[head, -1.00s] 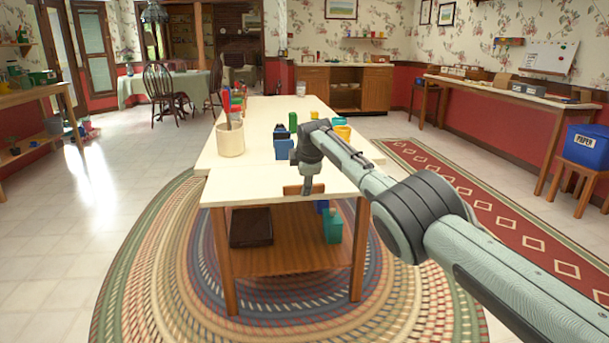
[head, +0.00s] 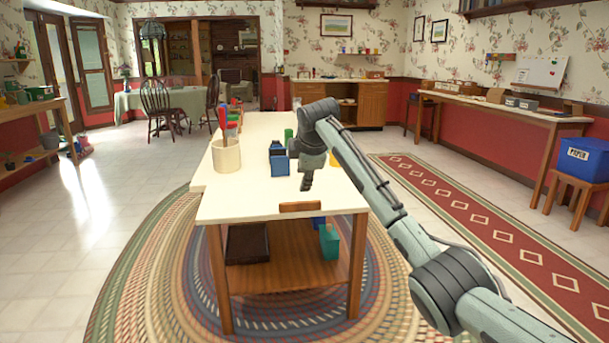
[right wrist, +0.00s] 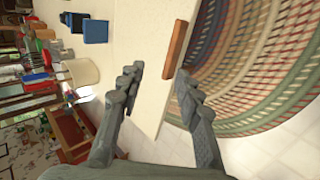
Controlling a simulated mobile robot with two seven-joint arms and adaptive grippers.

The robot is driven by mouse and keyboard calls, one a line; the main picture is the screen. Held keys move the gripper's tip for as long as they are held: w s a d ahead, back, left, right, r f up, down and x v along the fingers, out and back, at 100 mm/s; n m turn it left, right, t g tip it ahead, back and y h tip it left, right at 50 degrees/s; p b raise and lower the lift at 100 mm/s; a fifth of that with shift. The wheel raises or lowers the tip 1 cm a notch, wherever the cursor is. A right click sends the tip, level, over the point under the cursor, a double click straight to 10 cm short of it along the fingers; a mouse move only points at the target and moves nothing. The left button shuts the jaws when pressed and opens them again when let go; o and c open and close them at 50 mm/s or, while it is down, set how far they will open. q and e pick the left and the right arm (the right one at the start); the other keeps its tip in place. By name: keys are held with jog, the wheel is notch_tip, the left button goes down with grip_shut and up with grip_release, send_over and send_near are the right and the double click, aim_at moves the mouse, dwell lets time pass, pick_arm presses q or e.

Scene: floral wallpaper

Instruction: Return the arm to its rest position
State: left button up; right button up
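My right arm reaches in from the right in the head view. Its gripper (head: 306,184) hangs above the near end of the white table (head: 235,207). In the right wrist view the gripper (right wrist: 160,80) has its two fingers spread wide with nothing held between them. A small brown wooden block (head: 300,206) lies at the table's near edge, just below the gripper in the head view; it also shows beyond the fingertips in the right wrist view (right wrist: 175,50). My left gripper is not in view.
On the table stand a cream pot (head: 226,155) with coloured tools and blue containers (head: 280,163). My forearm hides part of the tabletop's right side. A teal container (head: 329,241) and a dark tray (head: 247,243) sit on the lower shelf. Floor around the table is open.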

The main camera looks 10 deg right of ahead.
jog(key=shift+s+r, duration=0.25)
jog(key=shift+s, duration=0.1)
jog(key=s+d+f+m+g, duration=0.1)
jog(key=s+d+f+m, duration=0.15)
jog(key=s+f, duration=0.6)
jog(key=s+d+f+m+g, duration=0.1)
jog(key=s+f+m, duration=0.25)
jog(key=f, duration=1.05)
jog(key=s+d+f+m+g, duration=0.1)
jog(key=s+d+f+m, duration=0.1)
jog(key=s+f, duration=0.75)
jog(key=s+d+f+m, duration=0.3)
jog(key=s+f, duration=0.2)
jog(key=s, duration=0.4)
jog(key=s+d+f+m+g+h, duration=0.1)
jog(key=s+d+f+m, duration=0.2)
jog(key=s, duration=0.7)
jog(key=s+d+f+m+g, duration=0.1)
jog(key=s+d+f, duration=0.4)
jog(key=s, duration=0.5)
jog(key=shift+d+f+m+h, duration=0.25)
jog(key=shift+f+m+h, duration=0.05)
jog(key=shift+f+m, duration=0.55)
jog(key=shift+a, duration=0.1)
